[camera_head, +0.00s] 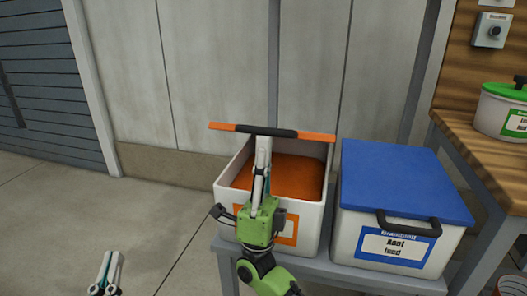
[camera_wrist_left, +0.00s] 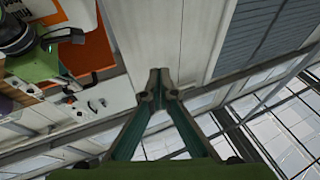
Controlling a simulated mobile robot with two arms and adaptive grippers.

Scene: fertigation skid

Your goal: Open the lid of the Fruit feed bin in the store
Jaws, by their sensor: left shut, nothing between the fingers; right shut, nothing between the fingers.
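The orange-labelled white bin (camera_head: 312,221) stands on a grey bench, its label mostly hidden by my right gripper, so I cannot read it. Its orange lid (camera_head: 318,137) stands raised, seen edge-on, with a dark handle in the middle of the edge. The bin is open and orange feed (camera_head: 297,171) shows inside. My right gripper (camera_head: 264,142) is shut and empty, its fingertips at the lid's handle; I cannot tell whether they touch. My left gripper (camera_head: 110,256) is shut and empty, low at the left, away from the bin; its fingers also show in the left wrist view (camera_wrist_left: 159,75).
A white bin with a closed blue lid (camera_head: 395,180), labelled Root feed, stands close on the right. A wooden counter (camera_head: 480,150) with a green-lidded tub (camera_head: 503,112) is further right. The floor (camera_head: 60,225) at the left is clear.

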